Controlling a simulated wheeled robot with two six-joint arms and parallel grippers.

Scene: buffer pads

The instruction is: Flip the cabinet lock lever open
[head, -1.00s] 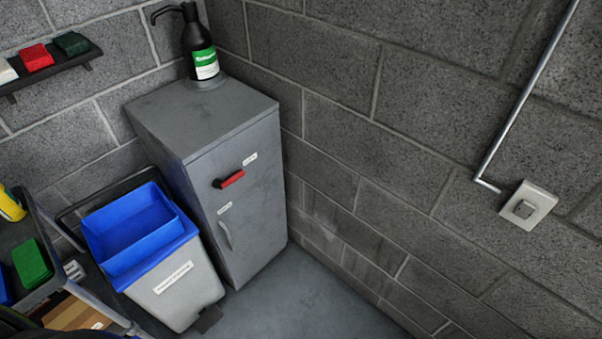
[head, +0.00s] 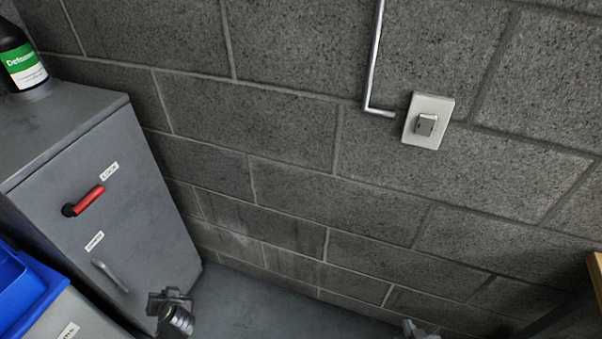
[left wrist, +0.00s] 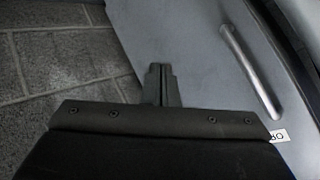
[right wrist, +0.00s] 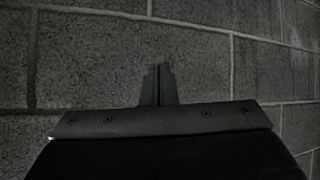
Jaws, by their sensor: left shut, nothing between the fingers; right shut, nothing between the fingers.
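The grey cabinet (head: 140,190) stands at the left of the head view, its door shut. Its red lock lever (head: 88,199) lies slanted across the upper door, beside a small "LOCK" label (head: 109,171). My left gripper (head: 170,297) is low in front of the cabinet's right edge, below the lever and apart from it. In the left wrist view it is shut and empty (left wrist: 160,70), with the door handle (left wrist: 250,72) to its right. My right gripper (head: 410,326) only peeks in at the head view's bottom edge. In the right wrist view it is shut (right wrist: 158,70), facing bare wall.
A grey metal door handle (head: 110,275) sits below the lever. A blue-topped bin (head: 25,290) stands left of the cabinet, and a dark bottle (head: 20,60) stands on top. A wall switch (head: 427,121) and conduit are to the right. Wooden furniture (head: 596,275) edges in at right.

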